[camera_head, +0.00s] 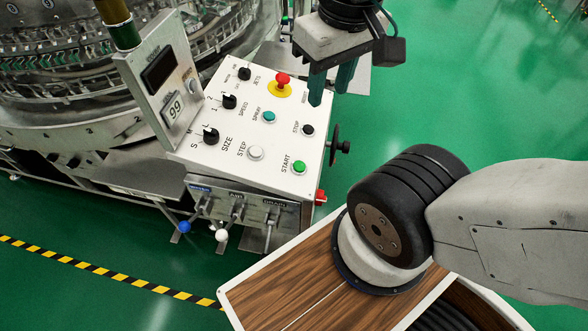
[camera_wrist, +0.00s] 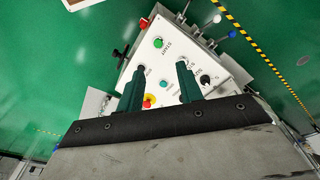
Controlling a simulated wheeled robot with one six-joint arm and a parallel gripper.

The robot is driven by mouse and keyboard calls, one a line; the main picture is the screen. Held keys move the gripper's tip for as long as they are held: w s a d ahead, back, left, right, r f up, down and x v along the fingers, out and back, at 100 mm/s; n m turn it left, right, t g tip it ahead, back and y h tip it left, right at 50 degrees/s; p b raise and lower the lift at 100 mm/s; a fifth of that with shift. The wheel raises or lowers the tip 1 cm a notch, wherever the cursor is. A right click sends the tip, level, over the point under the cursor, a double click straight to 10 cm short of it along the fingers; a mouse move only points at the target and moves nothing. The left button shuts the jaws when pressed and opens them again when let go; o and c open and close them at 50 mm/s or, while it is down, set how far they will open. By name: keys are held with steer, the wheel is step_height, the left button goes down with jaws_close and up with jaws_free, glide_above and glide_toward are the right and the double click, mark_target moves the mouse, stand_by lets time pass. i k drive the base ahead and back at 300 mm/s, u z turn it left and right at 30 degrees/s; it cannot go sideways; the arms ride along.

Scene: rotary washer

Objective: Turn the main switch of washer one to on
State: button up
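The washer's white control panel (camera_head: 215,150) stands left of centre in the head view, and in the wrist view (camera_wrist: 190,48) it lies beyond my fingers. A red switch-like part (camera_head: 320,197) sits on the panel box's lower right side; it also shows in the wrist view (camera_wrist: 143,23). A black knob on a shaft (camera_head: 343,147) sticks out from the same side. I cannot read which one is the main switch, nor its position. My gripper (camera_head: 329,97) has dark green fingers, apart and empty, by the panel's far right corner. The fingers also show in the wrist view (camera_wrist: 160,68).
The panel top carries a red emergency button (camera_head: 282,80), a green START button (camera_head: 299,167) and several black knobs. An upright display (camera_head: 172,107) stands at its left. Levers with blue (camera_head: 184,227) and white balls hang below. Green floor is clear to the right.

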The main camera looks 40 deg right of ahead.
mark_target(321, 197)
steer(key=z, duration=0.7)
steer(key=k, duration=0.45)
steer(key=z, duration=1.5)
steer(key=i, duration=0.75)
steer(key=u, duration=2.35)
